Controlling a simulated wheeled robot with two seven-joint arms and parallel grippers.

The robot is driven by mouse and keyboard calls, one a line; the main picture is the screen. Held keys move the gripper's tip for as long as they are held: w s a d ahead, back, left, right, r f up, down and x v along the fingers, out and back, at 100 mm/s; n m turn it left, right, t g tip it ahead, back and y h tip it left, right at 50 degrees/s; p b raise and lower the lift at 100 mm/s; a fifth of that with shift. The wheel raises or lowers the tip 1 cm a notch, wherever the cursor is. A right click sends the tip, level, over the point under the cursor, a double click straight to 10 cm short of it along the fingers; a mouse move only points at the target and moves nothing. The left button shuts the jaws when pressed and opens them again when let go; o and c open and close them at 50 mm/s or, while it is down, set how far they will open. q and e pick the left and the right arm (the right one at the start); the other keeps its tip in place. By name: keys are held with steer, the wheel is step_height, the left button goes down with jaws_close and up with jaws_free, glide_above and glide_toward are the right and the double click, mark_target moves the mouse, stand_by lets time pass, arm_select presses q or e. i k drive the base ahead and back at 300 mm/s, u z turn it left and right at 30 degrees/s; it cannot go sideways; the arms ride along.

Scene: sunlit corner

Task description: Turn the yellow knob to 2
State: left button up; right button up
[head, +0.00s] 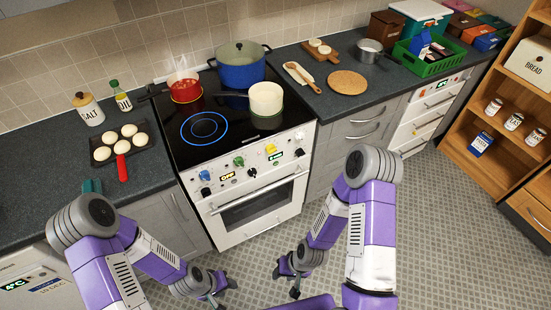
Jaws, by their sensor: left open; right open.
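The yellow knob (271,149) is on the front panel of the white stove (225,222), right of the green knob (239,161) and left of a white knob (300,136). A blue knob (204,175) is at the panel's left end. The yellow knob's setting is too small to read. My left gripper (222,291) is open and empty, low over the floor in front of the stove. My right gripper (286,282) is open and empty, also low, right of the left one. Both are well apart from the knobs.
On the black hob are a red pot (185,88), a blue pot (240,68) and a cream saucepan (266,99). One burner (204,128) glows blue. A baking tray (103,158) lies on the left counter. A wooden shelf (500,125) stands at right. The floor (430,225) is clear.

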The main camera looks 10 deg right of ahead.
mark_target(271, 148)
steer(key=z, duration=0.05)
steer(key=k, duration=0.35)
steer(key=u, duration=0.75)
steer(key=i, duration=0.65)
steer(key=z, duration=0.85)
